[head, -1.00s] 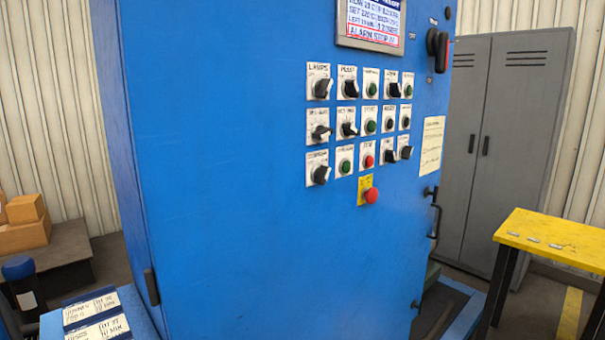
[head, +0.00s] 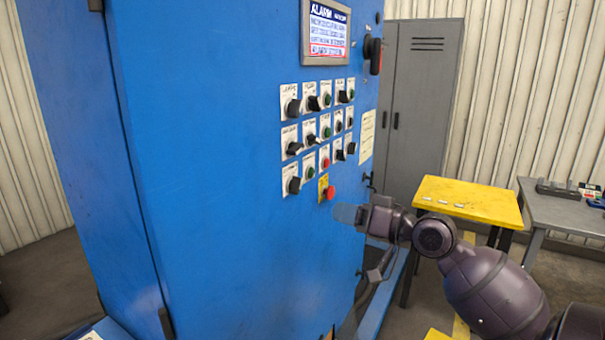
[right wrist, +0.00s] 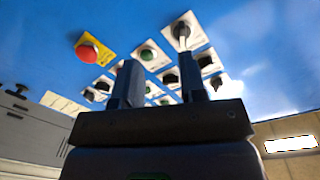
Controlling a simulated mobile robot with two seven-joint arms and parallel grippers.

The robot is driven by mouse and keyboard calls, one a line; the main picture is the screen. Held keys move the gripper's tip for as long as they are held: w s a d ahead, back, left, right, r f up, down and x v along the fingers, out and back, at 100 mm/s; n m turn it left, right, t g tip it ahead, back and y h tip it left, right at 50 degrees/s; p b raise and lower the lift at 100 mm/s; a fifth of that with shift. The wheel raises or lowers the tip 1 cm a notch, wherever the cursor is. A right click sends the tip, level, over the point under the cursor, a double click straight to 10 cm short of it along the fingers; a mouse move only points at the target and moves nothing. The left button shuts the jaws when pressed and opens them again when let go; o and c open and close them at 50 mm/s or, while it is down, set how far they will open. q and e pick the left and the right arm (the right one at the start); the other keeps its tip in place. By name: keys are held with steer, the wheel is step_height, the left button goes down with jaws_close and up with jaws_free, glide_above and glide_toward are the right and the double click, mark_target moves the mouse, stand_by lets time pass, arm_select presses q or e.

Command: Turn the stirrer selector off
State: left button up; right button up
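The blue cabinet (head: 220,230) carries rows of selectors and buttons on small white plates. Their labels are too small to read surely, so I cannot confirm which one is the stirrer selector. The lower-left black selector (head: 294,186) also shows in the right wrist view (right wrist: 182,32), beyond the fingers, with its handle tilted little from the picture's vertical. My right gripper (head: 346,214) is in front of the panel, below and right of the controls, touching none of them. In the right wrist view its fingers (right wrist: 160,88) are apart with nothing between them. My left gripper is not in view.
A red mushroom button (head: 331,192) on a yellow plate sits just below the controls, close to my right gripper. An alarm screen (head: 327,33) and a black rotary handle (head: 375,56) are higher up. A yellow table (head: 470,198) and grey locker (head: 423,85) stand at right.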

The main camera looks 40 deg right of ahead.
mark_target(301, 185)
steer(key=shift+y, duration=0.5)
steer(key=w+a+r+p, duration=0.1)
steer(key=w, duration=0.2)
steer(key=w+a+r+p, duration=0.1)
steer(key=w, duration=0.1)
steer(key=w+r+p, duration=0.1)
steer(key=w+r, duration=0.1)
steer(key=w, duration=0.1)
steer(key=shift+w+a, duration=0.3)
steer(key=shift+a, duration=0.1)
steer(key=shift+w+a, duration=0.2)
steer(key=shift+w, duration=0.5)
jaws_close()
